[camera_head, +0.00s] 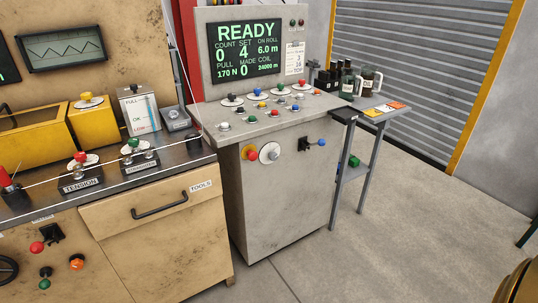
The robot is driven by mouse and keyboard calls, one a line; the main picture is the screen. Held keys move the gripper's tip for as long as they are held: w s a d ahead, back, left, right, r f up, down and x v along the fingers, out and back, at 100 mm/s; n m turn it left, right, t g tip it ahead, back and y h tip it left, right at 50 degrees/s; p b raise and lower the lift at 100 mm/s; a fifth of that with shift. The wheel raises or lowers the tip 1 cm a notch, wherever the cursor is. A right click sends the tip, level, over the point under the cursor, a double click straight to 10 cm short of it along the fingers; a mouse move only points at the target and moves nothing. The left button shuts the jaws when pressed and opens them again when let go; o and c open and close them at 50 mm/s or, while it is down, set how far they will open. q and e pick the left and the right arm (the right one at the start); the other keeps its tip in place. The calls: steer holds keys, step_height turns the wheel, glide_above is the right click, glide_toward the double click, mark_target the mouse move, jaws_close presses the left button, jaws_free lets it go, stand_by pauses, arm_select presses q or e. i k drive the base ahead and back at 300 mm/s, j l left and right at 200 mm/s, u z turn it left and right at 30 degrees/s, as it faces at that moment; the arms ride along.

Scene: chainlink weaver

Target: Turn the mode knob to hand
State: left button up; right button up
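The grey control console (275,205) stands in the middle, below a screen (245,52) reading READY. Its front face carries a red button with a yellow part (251,155), a round pale dial (269,153) with a small grey knob on it, and a black lever switch (305,144) with a blue tip. Several coloured knobs and buttons, some on white discs, sit on its sloped top (262,107). No readable label shows which one is the mode knob. Neither of my grippers is in view.
A dark-topped workbench (110,175) with levers labelled TENSION (80,184) and a TOOLS drawer (155,213) stands at left. A small side table (375,117) with bottles and a mug stands right of the console. Open concrete floor (400,220) lies at front right.

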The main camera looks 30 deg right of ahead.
mark_target(273, 156)
steer(key=i+l, duration=0.1)
steer(key=l, duration=0.4)
steer(key=i+l, duration=0.1)
steer(key=l, duration=0.45)
steer(key=i+l, duration=0.1)
steer(key=l, duration=0.4)
steer(key=i+l, duration=0.1)
steer(key=l, duration=0.4)
